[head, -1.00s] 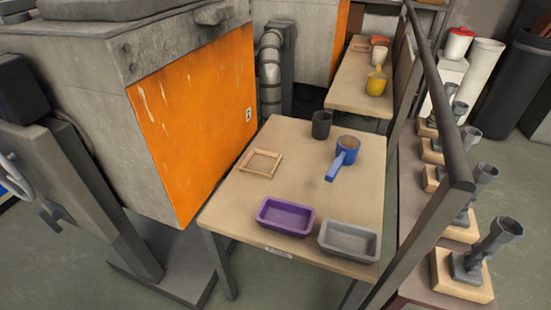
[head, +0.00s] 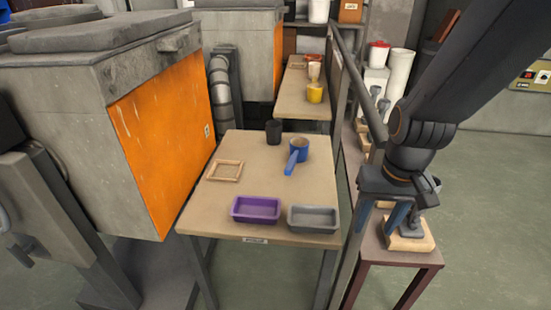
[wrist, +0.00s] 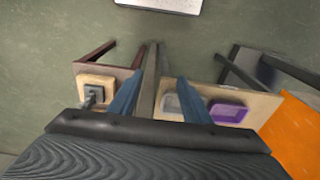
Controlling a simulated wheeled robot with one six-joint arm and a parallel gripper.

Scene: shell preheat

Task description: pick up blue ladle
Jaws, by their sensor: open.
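The blue ladle (head: 298,152) stands on the near wooden table (head: 262,185), toward its back right, with its blue handle pointing to the front left. My gripper (head: 402,222) is in the air at the right of the table, in front of the side bench with metal pieces. It is apart from the ladle. In the wrist view its two blue fingers (wrist: 160,100) are spread with nothing between them. The ladle cannot be made out in the wrist view.
On the same table are a dark cup (head: 273,132), a wooden frame (head: 225,171), a purple tray (head: 256,209) and a grey tray (head: 313,218). A dark rail and post (head: 357,240) stand between my gripper and the table. An orange-fronted furnace (head: 160,125) borders the left.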

